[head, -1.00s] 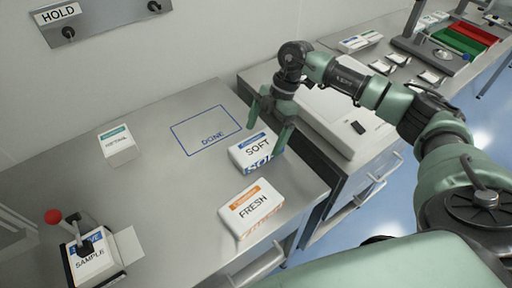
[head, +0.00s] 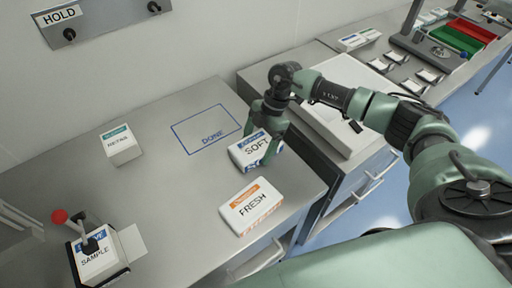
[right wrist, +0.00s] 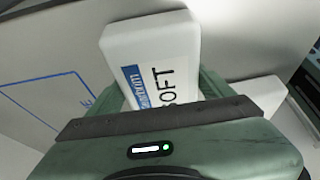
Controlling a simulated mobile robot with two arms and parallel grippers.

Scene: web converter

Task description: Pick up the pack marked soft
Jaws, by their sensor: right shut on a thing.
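The pack marked SOFT (head: 243,153) is white with a blue label and stands near the right end of the steel counter in the head view. My right gripper (head: 263,148) is shut on it, with a finger on either side. In the right wrist view the SOFT pack (right wrist: 150,50) sits between the green fingers, its lower part hidden by my gripper body. I cannot tell whether the pack is clear of the counter. My left gripper is not in view.
The orange-labelled FRESH pack (head: 250,207) lies just in front. A blue DONE outline (head: 206,129) is empty behind and left. A green-labelled pack (head: 122,146) and a SAMPLE pack in a holder with a red knob (head: 97,258) stand left. The counter middle is clear.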

